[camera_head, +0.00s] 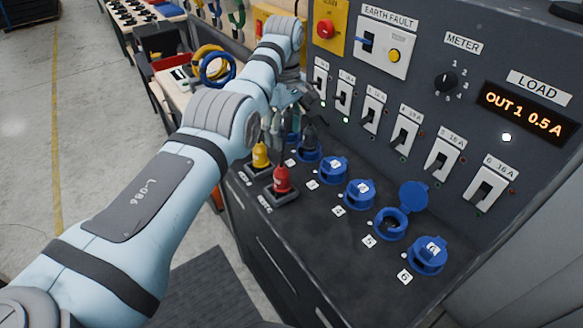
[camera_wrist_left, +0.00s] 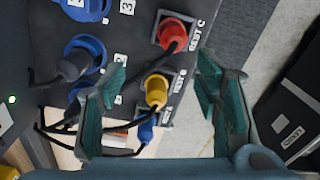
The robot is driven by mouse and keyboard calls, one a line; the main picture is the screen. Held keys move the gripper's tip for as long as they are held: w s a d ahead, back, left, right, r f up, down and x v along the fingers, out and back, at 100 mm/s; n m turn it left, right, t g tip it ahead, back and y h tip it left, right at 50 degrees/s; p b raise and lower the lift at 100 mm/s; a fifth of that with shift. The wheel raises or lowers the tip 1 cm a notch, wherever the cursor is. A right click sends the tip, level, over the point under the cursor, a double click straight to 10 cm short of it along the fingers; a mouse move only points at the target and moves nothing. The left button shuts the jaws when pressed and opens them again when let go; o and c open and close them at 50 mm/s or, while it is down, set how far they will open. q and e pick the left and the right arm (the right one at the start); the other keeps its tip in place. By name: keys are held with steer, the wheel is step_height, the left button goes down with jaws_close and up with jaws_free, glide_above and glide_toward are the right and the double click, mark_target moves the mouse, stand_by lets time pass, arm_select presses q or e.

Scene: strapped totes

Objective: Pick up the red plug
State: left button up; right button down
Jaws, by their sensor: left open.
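The red plug (camera_head: 282,178) stands in the rest marked C on the dark bench top, nearest the front corner. It also shows at the top of the left wrist view (camera_wrist_left: 172,35), with a black cable. The yellow plug (camera_head: 260,155) stands beside it in rest B and shows between my fingers in the wrist view (camera_wrist_left: 156,90). A blue plug (camera_wrist_left: 145,132) is below it at the rest beyond. My right gripper is out of view.
Several blue sockets (camera_head: 360,193) line the bench; one lid (camera_head: 413,195) stands raised. A dark plug (camera_head: 309,138) sits at a socket near my gripper. Switches (camera_head: 404,130) line the upright panel. Cables hang close to my fingers. Open floor (camera_head: 110,140) lies left.

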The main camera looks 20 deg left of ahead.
mark_target(282, 176)
arm_select(q)
steer(key=s+f, duration=0.1)
steer(key=f, duration=0.3)
steer(key=s+f, duration=0.1)
steer(key=f, duration=0.2)
steer(key=shift+s+a, duration=0.1)
steer(key=shift+s, duration=0.2)
steer(key=f, duration=0.6)
steer(key=shift+w+f, duration=0.3)
steer(key=shift+s+r, duration=0.2)
steer(key=shift+c, duration=0.6)
steer(key=shift+s, duration=0.1)
steer(key=shift+c, duration=1.4)
steer(key=c, duration=0.9)
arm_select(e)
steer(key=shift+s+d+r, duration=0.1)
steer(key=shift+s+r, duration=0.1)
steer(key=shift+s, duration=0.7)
